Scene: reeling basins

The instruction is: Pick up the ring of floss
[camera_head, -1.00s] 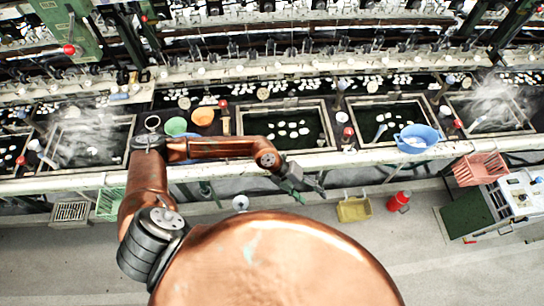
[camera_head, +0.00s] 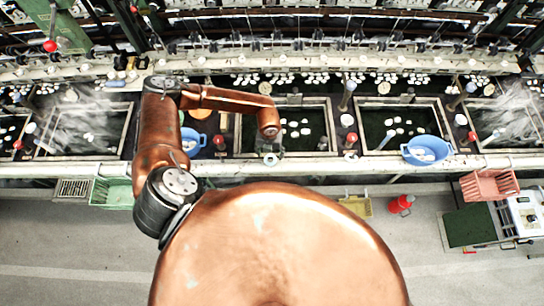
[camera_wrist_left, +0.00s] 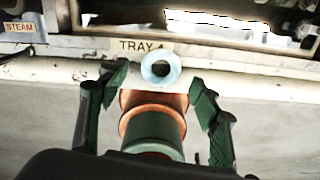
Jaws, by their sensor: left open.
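A small pale blue-white ring (camera_wrist_left: 160,68), which looks like the ring of floss, shows in the left wrist view before the white rail, under the "TRAY 4" label. A small pale ring shape (camera_head: 271,159) also shows at the bench's front edge in the head view, just below my left wrist. My left gripper (camera_wrist_left: 160,82) is open, with one green finger on each side of the ring in the picture. I cannot tell how far off the ring is. The head view mostly hides the fingers behind the wrist. My right gripper is not in view.
A white rail (camera_head: 355,163) runs along the bench front. Behind it are water basins (camera_head: 329,122) with pale cocoons, and a blue bowl (camera_head: 426,148) stands to the right. A copper and green cylinder (camera_wrist_left: 153,125) is below the ring. Grey floor lies in front.

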